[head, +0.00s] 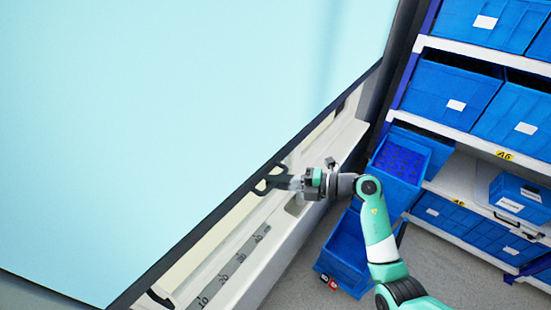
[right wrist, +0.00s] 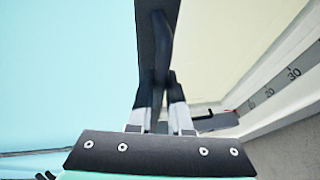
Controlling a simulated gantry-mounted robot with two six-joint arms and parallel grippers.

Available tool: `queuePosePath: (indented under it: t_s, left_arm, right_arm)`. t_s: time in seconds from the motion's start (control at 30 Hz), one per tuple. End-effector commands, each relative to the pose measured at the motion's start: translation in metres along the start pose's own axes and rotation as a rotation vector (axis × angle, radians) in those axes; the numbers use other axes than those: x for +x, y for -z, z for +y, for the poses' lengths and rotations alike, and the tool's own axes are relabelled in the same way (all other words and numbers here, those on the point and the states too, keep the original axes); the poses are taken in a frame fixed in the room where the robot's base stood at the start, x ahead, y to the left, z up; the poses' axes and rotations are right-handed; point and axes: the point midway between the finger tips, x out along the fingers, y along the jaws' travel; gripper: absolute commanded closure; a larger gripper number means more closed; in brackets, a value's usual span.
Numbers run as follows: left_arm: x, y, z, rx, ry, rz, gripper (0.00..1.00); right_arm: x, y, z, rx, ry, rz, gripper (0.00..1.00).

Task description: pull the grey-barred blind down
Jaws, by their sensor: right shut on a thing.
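The blind (head: 180,110) is a wide light-blue sheet with a dark grey bar (head: 200,226) along its lower right edge, running diagonally in the head view. In the right wrist view the sheet (right wrist: 60,80) lies on the left and the dark bar (right wrist: 153,35) runs up the middle. My right gripper (head: 272,182) is at the bar, around its middle, in the head view. It is shut on the bar's dark handle; its fingers (right wrist: 160,88) hide part of the grip. My left gripper is not in view.
A pale frame with a numbered scale (head: 232,268) runs beside the bar, with a cream strip between them. A shelf (head: 470,140) with several blue bins stands at the right. Blue bins (head: 345,255) stand near my right arm. Grey floor shows at the bottom.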

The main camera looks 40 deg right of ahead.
Motion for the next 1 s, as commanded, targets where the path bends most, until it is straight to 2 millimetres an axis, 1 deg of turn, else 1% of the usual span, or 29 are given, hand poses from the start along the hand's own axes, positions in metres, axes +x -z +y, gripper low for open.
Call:
queuePosePath:
  t_s: [0.03,0.27,0.4,0.5,0.6,0.7,0.83,1.0]
  left_arm:
    - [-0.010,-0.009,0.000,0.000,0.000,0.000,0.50]
    - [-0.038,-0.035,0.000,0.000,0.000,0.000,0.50]
    - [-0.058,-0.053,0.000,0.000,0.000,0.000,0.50]
    - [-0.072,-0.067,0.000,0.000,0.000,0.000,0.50]
    - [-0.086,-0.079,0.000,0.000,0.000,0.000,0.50]
    - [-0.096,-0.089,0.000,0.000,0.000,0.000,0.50]
    - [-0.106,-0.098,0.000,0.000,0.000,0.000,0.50]
    - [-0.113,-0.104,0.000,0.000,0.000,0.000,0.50]
  right_arm:
    - [0.005,-0.002,-0.028,0.009,0.006,0.000,1.00]
    - [0.020,-0.008,-0.112,0.007,0.005,0.000,1.00]
    - [0.029,-0.012,-0.161,0.006,0.005,0.000,1.00]
    - [0.035,-0.015,-0.194,0.005,0.004,0.000,1.00]
    - [0.041,-0.017,-0.221,0.003,0.003,0.000,1.00]
    - [0.045,-0.019,-0.244,0.003,0.003,0.000,1.00]
    - [0.049,-0.021,-0.264,0.002,0.002,-0.001,1.00]
    - [0.051,-0.022,-0.278,0.001,0.001,-0.001,1.00]
